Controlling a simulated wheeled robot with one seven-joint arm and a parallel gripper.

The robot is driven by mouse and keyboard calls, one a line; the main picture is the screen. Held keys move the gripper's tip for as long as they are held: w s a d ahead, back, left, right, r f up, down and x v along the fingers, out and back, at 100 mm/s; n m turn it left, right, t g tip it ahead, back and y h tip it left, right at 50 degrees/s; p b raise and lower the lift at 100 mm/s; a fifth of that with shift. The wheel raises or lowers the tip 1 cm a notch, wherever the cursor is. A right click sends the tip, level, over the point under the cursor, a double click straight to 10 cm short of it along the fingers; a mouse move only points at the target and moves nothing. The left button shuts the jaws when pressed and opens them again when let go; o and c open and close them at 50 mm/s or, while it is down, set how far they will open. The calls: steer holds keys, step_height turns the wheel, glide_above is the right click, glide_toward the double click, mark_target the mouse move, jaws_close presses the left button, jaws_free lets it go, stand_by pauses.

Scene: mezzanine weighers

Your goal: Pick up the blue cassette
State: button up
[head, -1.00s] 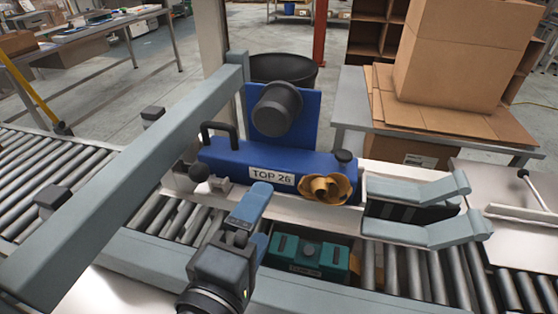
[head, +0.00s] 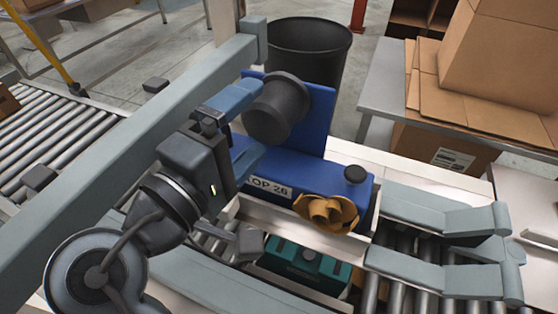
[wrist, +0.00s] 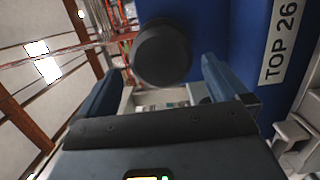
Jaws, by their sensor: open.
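The blue cassette (head: 325,175) has a white label that reads TOP 26, an upright blue plate and a thick black round knob (head: 278,108) on the plate. It sits in a pale tray on the conveyor, and my arm hides its left end. My gripper (head: 250,128) is open at the cassette's left side, its two blue fingers pointing toward the knob. In the wrist view the knob (wrist: 162,52) shows between the open fingers (wrist: 160,68), and the label (wrist: 281,40) is at the right. I cannot tell whether the fingers touch anything.
A crumpled brown-orange object (head: 327,213) lies against the cassette's front. A teal cassette (head: 305,265) sits lower in front. A grey beam (head: 130,125) crosses at the left, and grey clamp arms (head: 440,205) stand at the right. A black bin (head: 310,45) stands behind.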

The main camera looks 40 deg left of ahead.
mark_target(292, 117)
steer(key=w+p, duration=0.1)
steer(key=w, duration=0.5)
steer(key=shift+f, duration=0.15)
steer(key=c, duration=1.8)
steer(key=shift+c, duration=0.3)
